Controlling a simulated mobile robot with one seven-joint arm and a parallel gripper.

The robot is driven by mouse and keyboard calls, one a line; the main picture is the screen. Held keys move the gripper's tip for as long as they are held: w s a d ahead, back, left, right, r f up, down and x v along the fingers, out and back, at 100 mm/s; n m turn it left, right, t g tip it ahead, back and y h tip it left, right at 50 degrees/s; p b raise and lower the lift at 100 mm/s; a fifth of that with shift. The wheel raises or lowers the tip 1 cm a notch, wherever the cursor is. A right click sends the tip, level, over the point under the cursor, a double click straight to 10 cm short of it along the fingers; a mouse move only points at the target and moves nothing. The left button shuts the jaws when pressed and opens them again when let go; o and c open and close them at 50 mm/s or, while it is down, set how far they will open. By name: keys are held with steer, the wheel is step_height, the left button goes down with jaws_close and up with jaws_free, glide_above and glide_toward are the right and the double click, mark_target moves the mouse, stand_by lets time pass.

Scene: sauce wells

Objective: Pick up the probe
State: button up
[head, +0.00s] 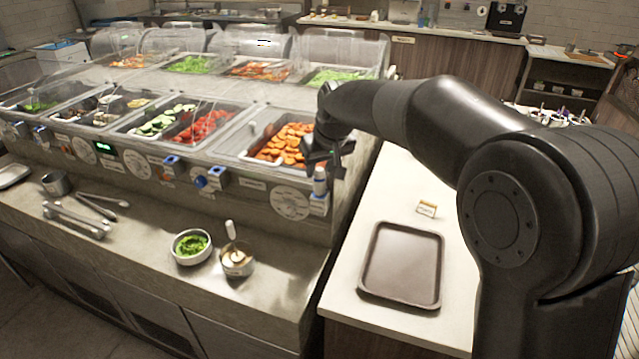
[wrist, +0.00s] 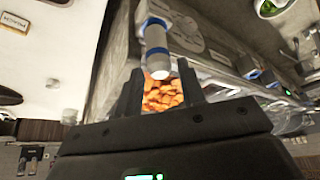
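My gripper (head: 326,158) is just above the probe in the head view. In the wrist view my gripper (wrist: 158,84) is open, with a finger on each side and clear gaps beside the probe's end. I cannot tell whether either finger touches it.
A pan of orange slices (head: 284,143) lies behind my gripper. Blue-and-white devices (head: 212,178) line the panel to the left. A bowl of greens (head: 191,246) and a small pot (head: 237,260) stand on the lower ledge. A brown tray (head: 402,264) lies on the right counter.

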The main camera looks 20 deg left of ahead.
steer(key=shift+x, duration=1.15)
steer(key=shift+c, duration=0.4)
steer(key=c, duration=0.7)
steer(key=shift+r, duration=0.15)
